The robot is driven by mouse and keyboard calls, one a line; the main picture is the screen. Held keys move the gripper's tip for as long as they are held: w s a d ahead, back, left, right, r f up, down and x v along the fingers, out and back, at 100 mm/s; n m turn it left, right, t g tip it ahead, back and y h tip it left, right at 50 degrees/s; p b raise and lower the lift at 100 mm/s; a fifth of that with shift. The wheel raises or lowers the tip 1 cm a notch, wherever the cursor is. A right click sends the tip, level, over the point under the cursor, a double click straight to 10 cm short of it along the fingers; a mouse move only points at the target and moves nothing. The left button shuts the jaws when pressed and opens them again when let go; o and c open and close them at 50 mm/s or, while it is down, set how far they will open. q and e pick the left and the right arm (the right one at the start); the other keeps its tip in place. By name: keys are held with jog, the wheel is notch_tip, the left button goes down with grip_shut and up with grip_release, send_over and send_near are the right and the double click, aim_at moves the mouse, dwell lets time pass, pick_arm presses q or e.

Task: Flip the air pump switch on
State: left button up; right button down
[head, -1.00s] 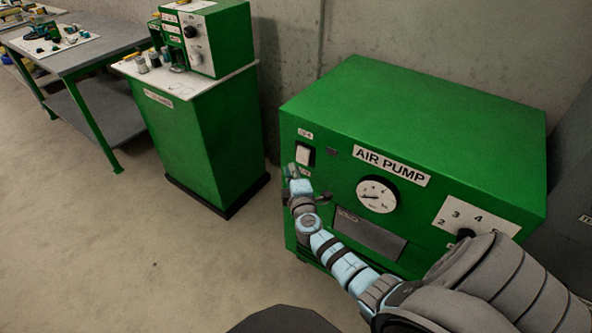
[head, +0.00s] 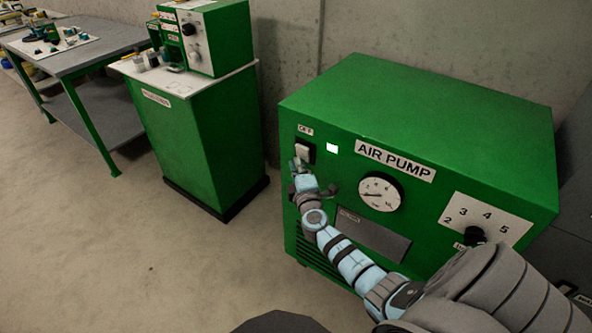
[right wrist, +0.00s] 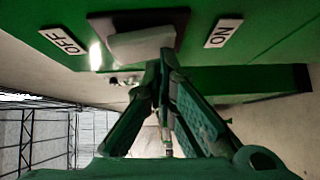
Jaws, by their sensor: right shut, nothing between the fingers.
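The air pump (head: 420,110) is a big green box with an "AIR PUMP" label and a round gauge (head: 380,194). Its white rocker switch (head: 303,152) sits in a dark frame at the upper left of the front. In the right wrist view the switch (right wrist: 142,42) lies between the "OFF" label (right wrist: 63,41) and the "ON" label (right wrist: 223,33). A small indicator (head: 332,148) beside it glows white. My right gripper (head: 299,166) is shut and empty, its tips at the lower part of the switch; I cannot tell whether they touch it. My left gripper is not in view.
A rotary knob (head: 475,235) on a numbered white plate is at the pump's right, partly behind my arm. A green cabinet (head: 190,140) with a control box (head: 205,40) stands to the left, and a workbench (head: 75,50) beyond it. The floor (head: 120,240) in front is clear.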

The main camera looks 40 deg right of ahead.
jog(key=s+a+f, duration=0.2)
jog(key=s+a, duration=0.6)
jog(key=s, duration=0.2)
jog(key=shift+a+b, duration=0.25)
jog(key=shift+b, duration=0.15)
